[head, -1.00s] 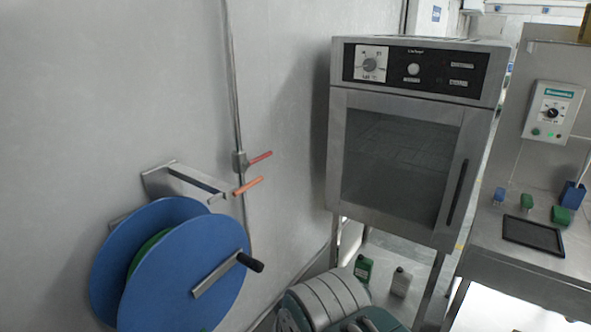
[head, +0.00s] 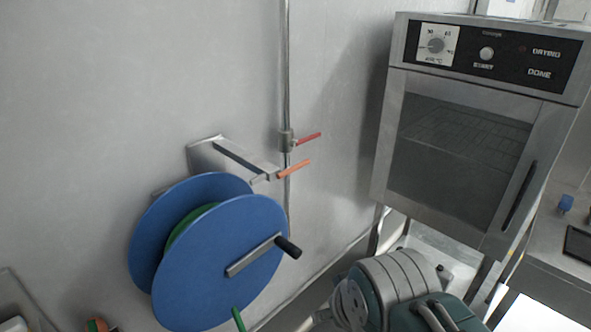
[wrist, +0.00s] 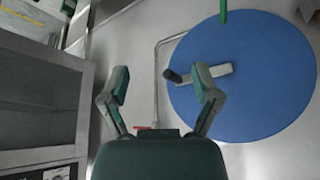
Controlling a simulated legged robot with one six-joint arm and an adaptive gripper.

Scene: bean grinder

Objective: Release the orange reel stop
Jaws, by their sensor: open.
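The orange reel stop (head: 294,169) is a short lever at the end of a grey wall bracket (head: 238,160), above the blue reel (head: 225,260). The reel holds green hose and has a crank with a black handle (head: 287,247). In the wrist view the reel (wrist: 255,90) is on the right, beside my gripper (wrist: 160,82). The gripper's two fingers are spread apart with nothing between them. I cannot make out the orange stop in the wrist view. My arm is at the bottom of the head view; the fingertips are not clear there.
A red valve lever (head: 308,138) on the vertical wall pipe (head: 285,80) sits just above the orange stop. A drying oven (head: 460,150) stands to the right. A green hose end (head: 238,318) hangs below the reel. The wall left of the bracket is clear.

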